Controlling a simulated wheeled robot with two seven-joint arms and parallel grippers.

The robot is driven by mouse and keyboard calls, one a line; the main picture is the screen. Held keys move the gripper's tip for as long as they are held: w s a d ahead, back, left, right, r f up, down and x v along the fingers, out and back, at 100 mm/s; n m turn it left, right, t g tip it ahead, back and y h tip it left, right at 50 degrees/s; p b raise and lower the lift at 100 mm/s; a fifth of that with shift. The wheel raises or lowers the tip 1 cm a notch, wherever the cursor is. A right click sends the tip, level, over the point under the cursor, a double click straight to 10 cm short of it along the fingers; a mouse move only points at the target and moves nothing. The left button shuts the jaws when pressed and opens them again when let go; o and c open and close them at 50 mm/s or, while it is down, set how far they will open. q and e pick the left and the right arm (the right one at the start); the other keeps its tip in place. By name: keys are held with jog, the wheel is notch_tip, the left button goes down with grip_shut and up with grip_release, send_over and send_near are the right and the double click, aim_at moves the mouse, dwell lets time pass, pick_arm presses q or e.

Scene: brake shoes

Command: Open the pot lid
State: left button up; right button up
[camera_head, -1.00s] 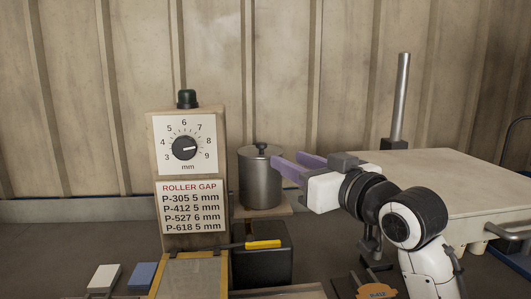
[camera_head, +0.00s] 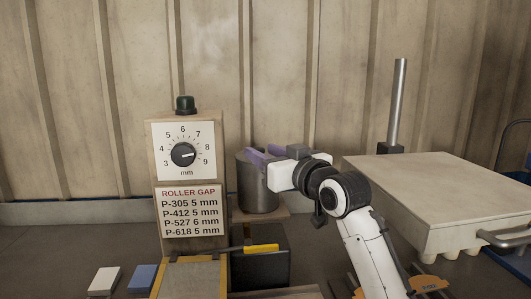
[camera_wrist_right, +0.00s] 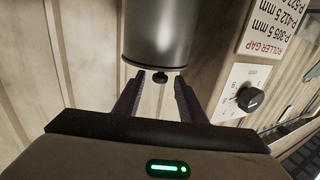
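The pot (camera_head: 258,192) is a grey metal cylinder on a small wooden shelf beside the roller-gap post. It also shows upside down in the right wrist view (camera_wrist_right: 157,32). Its lid has a dark knob (camera_wrist_right: 160,77); in the head view my gripper covers the lid. My right gripper (camera_head: 262,154) reaches in from the right at lid height. Its two purple fingers are apart, and in the right wrist view the knob appears between the fingertips (camera_wrist_right: 160,79). I cannot tell whether they touch it. My left gripper is in neither view.
A black bin (camera_head: 262,270) is below the pot. A pale table-like box (camera_head: 435,190) with a metal post (camera_head: 397,105) stands right.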

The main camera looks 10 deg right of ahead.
grip_shut()
jog(key=shift+r, duration=0.1)
jog(key=shift+w+r+g, duration=0.15)
jog(key=shift+r+g, duration=0.35)
jog(key=shift+r, duration=0.15)
jog(key=shift+w+r+m+g+h, duration=0.25)
jog(key=shift+r+g, duration=0.2)
jog(key=shift+r, duration=0.1)
jog(key=shift+w+r+m+g+h, duration=0.2)
jog(key=shift+r+m+g+h, duration=0.05)
jog(key=shift+r+g, duration=0.25)
jog(key=shift+w+r+m+g+h, duration=0.15)
jog(key=shift+w+r+m+g, duration=0.1)
jog(key=shift+w+r+g, duration=0.45)
jog(key=shift+w+r+m+g+h, duration=0.15)
jog(key=shift+w+r+m+g, duration=0.2)
jog(key=shift+r+g, duration=0.45)
jog(key=shift+w+f+g, duration=0.1)
jog(key=shift+w+g, duration=0.05)
jog(key=shift+g, duration=0.1)
